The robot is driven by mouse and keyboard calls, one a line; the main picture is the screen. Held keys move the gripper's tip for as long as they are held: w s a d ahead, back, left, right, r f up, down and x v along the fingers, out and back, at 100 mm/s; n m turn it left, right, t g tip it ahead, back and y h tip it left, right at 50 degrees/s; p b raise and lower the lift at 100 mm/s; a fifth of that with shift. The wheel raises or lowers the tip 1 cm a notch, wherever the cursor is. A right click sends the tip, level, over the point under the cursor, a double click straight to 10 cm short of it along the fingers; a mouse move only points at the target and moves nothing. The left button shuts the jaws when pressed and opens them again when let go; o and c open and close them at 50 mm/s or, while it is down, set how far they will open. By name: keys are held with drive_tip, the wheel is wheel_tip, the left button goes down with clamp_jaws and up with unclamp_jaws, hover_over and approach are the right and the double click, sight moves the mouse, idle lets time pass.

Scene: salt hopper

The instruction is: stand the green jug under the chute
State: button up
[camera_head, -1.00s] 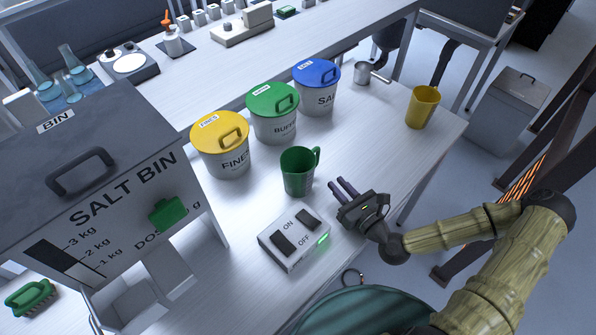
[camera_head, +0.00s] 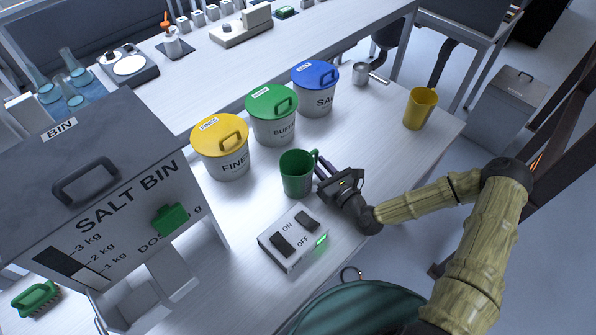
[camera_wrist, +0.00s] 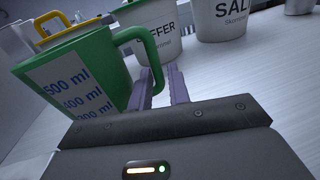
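The green jug (camera_head: 297,176) stands upright on the table, its handle toward my gripper. In the wrist view the jug (camera_wrist: 88,78) fills the left side, with a millilitre scale on it. My gripper (camera_head: 322,172) is low at the jug's right side. In the wrist view its two fingers (camera_wrist: 162,88) are apart, with the lower part of the handle between or just beyond them; I cannot tell if they touch it. The grey salt bin (camera_head: 105,205) stands at the left with a green handle (camera_head: 170,218) on its front. The metal chute (camera_head: 165,272) appears below the bin's front.
A switch box (camera_head: 293,240) with ON and OFF lies in front of the jug. Yellow-lidded (camera_head: 220,147), green-lidded (camera_head: 272,113) and blue-lidded (camera_head: 316,87) tubs stand behind it. A yellow mug (camera_head: 420,108) and a metal cup (camera_head: 363,73) stand at the back right. A green brush (camera_head: 36,298) lies at left.

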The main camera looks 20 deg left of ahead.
drive_tip(key=shift+w+a+r, duration=0.1)
drive_tip(key=shift+w+a, duration=0.15)
drive_tip(key=shift+a, duration=0.25)
drive_tip(key=shift+w+a, duration=0.25)
drive_tip(key=shift+a, duration=0.25)
drive_tip(key=shift+w, duration=0.15)
drive_tip(key=shift+d, duration=0.2)
drive_tip(key=shift+a, duration=0.1)
drive_tip(key=shift+c, duration=0.5)
clamp_jaws()
